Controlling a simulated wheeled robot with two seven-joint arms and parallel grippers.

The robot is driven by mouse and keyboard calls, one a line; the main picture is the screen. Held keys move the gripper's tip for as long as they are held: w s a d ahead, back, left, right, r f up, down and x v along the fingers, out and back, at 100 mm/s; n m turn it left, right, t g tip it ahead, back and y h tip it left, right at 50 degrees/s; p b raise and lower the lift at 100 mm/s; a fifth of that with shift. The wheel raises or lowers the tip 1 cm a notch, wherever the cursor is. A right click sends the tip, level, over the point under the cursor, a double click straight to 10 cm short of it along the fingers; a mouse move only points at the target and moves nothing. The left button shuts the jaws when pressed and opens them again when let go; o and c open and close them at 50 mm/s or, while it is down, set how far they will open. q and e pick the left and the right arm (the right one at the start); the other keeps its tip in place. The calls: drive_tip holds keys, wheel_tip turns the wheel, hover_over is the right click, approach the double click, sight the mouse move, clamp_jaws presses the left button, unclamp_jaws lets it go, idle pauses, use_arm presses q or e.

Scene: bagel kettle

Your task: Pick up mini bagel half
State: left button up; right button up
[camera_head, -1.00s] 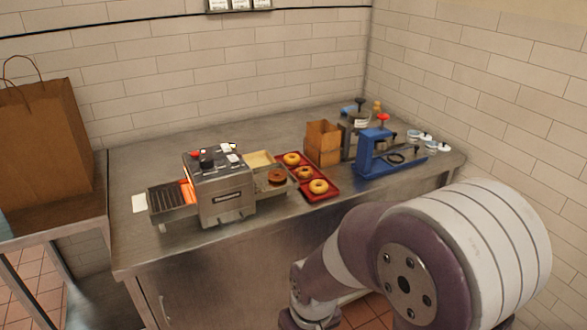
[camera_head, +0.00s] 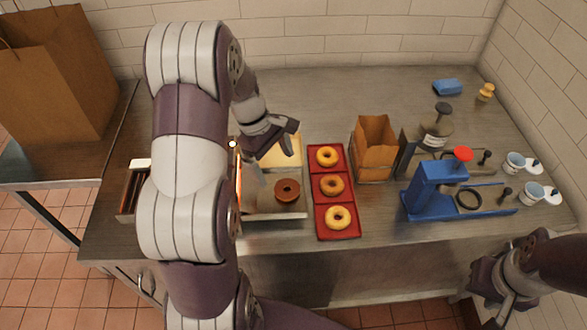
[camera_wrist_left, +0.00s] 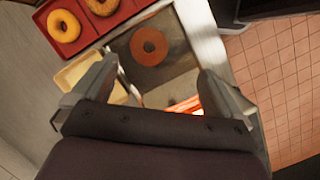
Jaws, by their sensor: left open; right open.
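The mini bagel half, a brown ring (camera_head: 287,197), lies flat on the metal shelf at the right side of the toaster (camera_head: 236,215). It also shows in the left wrist view (camera_wrist_left: 137,46), beyond and between the fingertips. My left gripper (camera_head: 286,138) is open and empty, above and behind the bagel half in the head view. Its two fingers are spread apart in the left wrist view (camera_wrist_left: 158,72) and do not touch the ring. My left arm hides much of the toaster. Part of my right arm shows at the lower right, but no fingers are visible there.
A red tray (camera_head: 318,230) with several bagels stands right of the shelf. A pale yellow tray (camera_head: 283,158) lies behind it. A brown paper bag (camera_head: 374,150), a blue press (camera_head: 428,190) and white cups (camera_head: 531,192) stand farther right. The back middle of the counter is clear.

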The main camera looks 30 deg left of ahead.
use_arm(q)
drive_tip(key=a+r+n, duration=0.2)
drive_tip(key=a+n, duration=0.1)
drive_tip(key=h, duration=0.1)
hover_over(284, 184)
drive_tip(key=a, duration=0.2)
drive_tip(key=shift+n, duration=0.3)
drive_tip(key=f, duration=0.7)
drive_tip(key=shift+s+d+f, duration=0.2)
drive_tip(key=shift+s, duration=0.2)
drive_tip(key=shift+s+d+f+t+p, duration=0.15)
drive_tip(key=shift+d+f+p, duration=0.2)
drive_tip(key=shift+f+p, duration=0.15)
drive_tip(key=shift+s+d+f+t+p, duration=0.15)
drive_tip(key=shift+d+f+p, duration=0.2)
drive_tip(key=shift+f, duration=0.15)
drive_tip(key=x, duration=0.2)
drive_tip(key=shift+f, duration=0.35)
drive_tip(key=shift+w+d+f, duration=0.1)
drive_tip(key=shift+w+f, duration=0.05)
drive_tip(key=shift+w, duration=0.05)
drive_tip(key=c, duration=1.1)
use_arm(e)
drive_tip(key=r, duration=0.3)
drive_tip(key=shift+s+a+r, duration=0.1)
drive_tip(key=shift+a+r, duration=0.1)
drive_tip(key=shift+r, duration=0.1)
